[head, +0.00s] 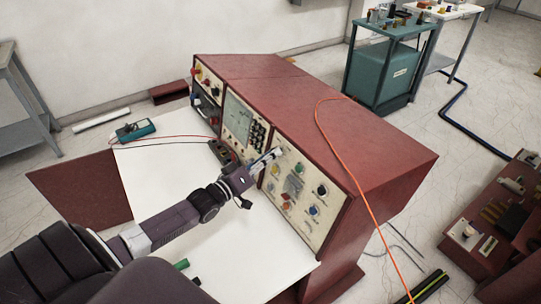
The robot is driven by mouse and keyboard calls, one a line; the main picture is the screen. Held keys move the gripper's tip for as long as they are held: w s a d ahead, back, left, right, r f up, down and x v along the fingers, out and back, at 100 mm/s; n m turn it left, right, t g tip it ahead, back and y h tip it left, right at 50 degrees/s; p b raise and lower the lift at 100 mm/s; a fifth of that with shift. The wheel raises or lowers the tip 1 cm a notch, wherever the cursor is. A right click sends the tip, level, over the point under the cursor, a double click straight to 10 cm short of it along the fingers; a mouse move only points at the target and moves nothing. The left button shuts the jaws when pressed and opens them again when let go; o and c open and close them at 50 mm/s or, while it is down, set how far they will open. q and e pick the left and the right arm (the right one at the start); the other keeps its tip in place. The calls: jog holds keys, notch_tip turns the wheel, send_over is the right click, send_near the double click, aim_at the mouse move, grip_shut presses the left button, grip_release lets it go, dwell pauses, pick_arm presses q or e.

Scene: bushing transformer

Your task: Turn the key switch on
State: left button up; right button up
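A dark red test console (330,120) stands on the white bench, with a cream control panel (326,226) on its sloped front. The key switch cannot be told apart at this size. My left gripper (267,158) is at the upper left of this panel, its fingers close to the surface. Contact and finger gap cannot be made out, and the gripper hides part of the panel edge. My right gripper is not in view.
A teal multimeter (135,130) with red and black leads lies on the white bench top (240,265). A green cylinder (182,265) lies near my arm. An orange cable (340,150) drapes over the console. A teal cart (385,70) stands behind.

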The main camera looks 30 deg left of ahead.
pick_arm(q)
grip_shut()
jog(key=shift+w+a+m+g+h+b, duration=0.15)
jog(key=shift+m+g+h+b, duration=0.35)
jog(key=shift+m+h+b, duration=2.15)
jog(key=shift+s+a+m+g+y+b, duration=0.1)
jog(key=shift+m+g+b, duration=0.6)
jog(key=shift+m, duration=4.1)
jog(key=shift+w+a+m+g+h+b, duration=0.25)
jog(key=shift+m+h+b, duration=1.35)
jog(key=shift+m, duration=2.15)
jog(key=shift+s+d+y+b, duration=0.15)
jog(key=shift+y+b, duration=0.1)
jog(key=shift+b, duration=0.15)
jog(key=shift+o, duration=1.6)
grip_release()
